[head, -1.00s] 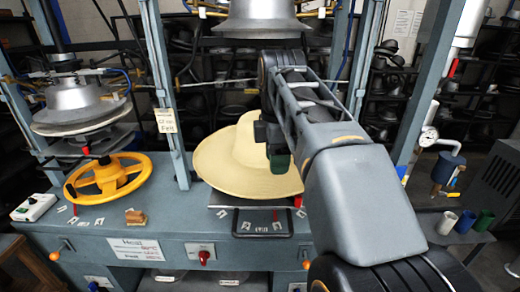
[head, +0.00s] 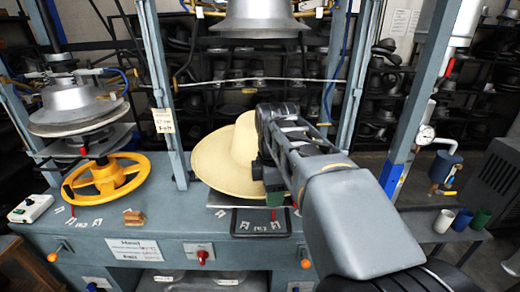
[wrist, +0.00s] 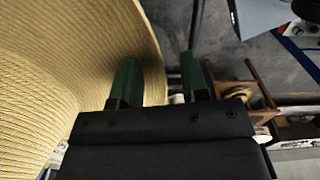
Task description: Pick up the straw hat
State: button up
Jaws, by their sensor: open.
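In the wrist view, the hat's woven brim (wrist: 60,70) fills the left side. My open gripper (wrist: 161,70) has one finger over the brim and the other just past the brim's edge. Whether either finger touches the straw cannot be told.
A metal press head (head: 255,16) hangs above the hat. Blue-grey posts (head: 160,90) stand on either side. A yellow handwheel (head: 104,178) is at left. A dark tray (head: 262,222) lies in front of the hat. Small cups (head: 463,219) stand at right.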

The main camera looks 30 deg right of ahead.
grip_shut()
dwell(0.3)
dwell(0.3)
